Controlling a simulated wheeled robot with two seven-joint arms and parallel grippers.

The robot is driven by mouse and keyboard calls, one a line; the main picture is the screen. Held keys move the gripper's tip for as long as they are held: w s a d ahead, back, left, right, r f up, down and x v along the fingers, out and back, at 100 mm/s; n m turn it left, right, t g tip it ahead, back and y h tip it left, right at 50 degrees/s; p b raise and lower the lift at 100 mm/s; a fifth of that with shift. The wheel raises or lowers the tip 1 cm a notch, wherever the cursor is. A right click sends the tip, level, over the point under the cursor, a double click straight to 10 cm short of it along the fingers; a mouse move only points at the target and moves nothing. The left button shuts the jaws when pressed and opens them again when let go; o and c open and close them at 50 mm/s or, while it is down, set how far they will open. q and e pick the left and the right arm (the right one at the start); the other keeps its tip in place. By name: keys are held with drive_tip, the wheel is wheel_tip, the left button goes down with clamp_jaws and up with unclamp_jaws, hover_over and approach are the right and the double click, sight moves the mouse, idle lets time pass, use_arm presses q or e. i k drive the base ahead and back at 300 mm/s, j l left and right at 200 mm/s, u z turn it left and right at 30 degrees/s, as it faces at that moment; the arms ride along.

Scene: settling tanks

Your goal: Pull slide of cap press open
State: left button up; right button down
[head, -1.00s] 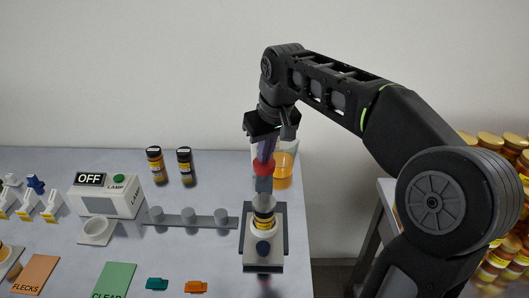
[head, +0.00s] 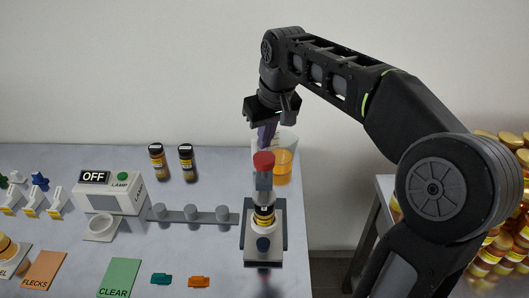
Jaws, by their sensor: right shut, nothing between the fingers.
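The cap press (head: 279,228) stands near the right edge of the table, with a grey upright column (head: 264,182) under a red top (head: 263,160). A small dark jar with a yellow label (head: 263,214) sits upright in its white holder, under the column. A dark blue knob (head: 263,244) is at the front of the holder, which looks like the slide. My right gripper (head: 266,141) is shut and empty, pointing down just above and behind the red top; I cannot tell whether they touch. My left gripper is not in view.
An amber-filled beaker (head: 283,166) stands close behind the press. Two dark jars (head: 157,163) stand at the back. A lamp box reading OFF (head: 110,193) and a grey rail with several round pads (head: 190,217) are to the left. The table ends right of the press.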

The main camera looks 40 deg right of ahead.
sight(260, 244)
drive_tip(key=k, duration=1)
